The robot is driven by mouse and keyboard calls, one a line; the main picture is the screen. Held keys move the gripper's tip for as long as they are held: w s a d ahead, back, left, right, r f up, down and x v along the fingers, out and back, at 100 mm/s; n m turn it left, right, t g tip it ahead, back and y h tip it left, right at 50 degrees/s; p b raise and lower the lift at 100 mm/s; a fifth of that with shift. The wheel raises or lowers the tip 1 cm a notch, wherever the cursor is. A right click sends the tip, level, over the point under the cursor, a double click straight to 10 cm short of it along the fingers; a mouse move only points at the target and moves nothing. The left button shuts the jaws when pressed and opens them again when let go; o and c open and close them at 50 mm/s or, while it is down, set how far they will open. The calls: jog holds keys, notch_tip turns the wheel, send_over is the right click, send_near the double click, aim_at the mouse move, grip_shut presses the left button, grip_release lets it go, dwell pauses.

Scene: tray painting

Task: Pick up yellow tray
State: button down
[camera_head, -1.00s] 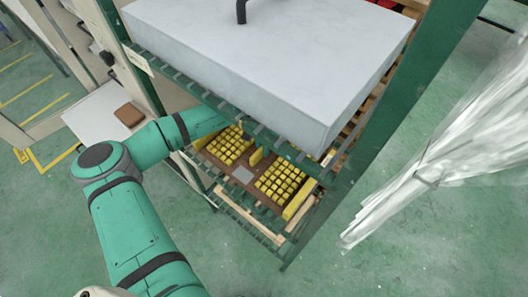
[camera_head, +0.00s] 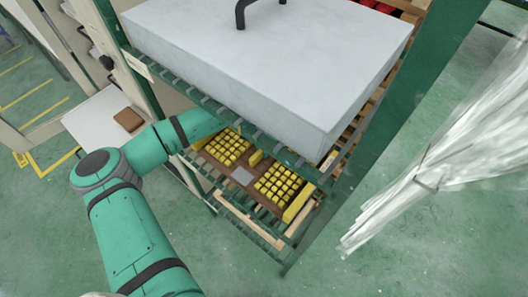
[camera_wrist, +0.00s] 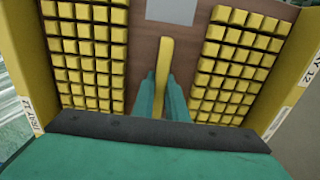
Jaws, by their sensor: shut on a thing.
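The yellow tray (camera_head: 298,207) sits inside the green rack, below an upper shelf. It has a brown base, yellow end walls and two blocks of small yellow cubes. In the wrist view the tray's brown base (camera_wrist: 188,48) lies between the cube groups, with labelled yellow walls at both sides. A yellow upright handle (camera_wrist: 163,62) stands in the middle. My gripper (camera_wrist: 162,88) is shut on this handle, with one teal finger on each side. In the head view my gripper is hidden behind the upper shelf; whether the tray is clear of its shelf is unclear.
A large grey slab (camera_head: 265,60) rests on the shelf above the tray. Green rack posts (camera_head: 365,140) stand close at the right. Wooden strips (camera_head: 250,217) lie at the rack's front. Plastic wrap (camera_head: 430,165) hangs at the right. The floor in front is open.

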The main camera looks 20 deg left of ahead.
notch_tip(320, 180, up, 5)
jog(key=shift+f, duration=0.1)
jog(key=s+a, duration=0.3)
jog(key=s, duration=0.6)
jog(key=s+a, duration=0.3)
jog(key=s, duration=0.6)
jog(key=shift+s+a, duration=0.25)
jog(key=shift+a, duration=0.15)
jog(key=shift+f, duration=0.1)
jog(key=shift+d, duration=0.1)
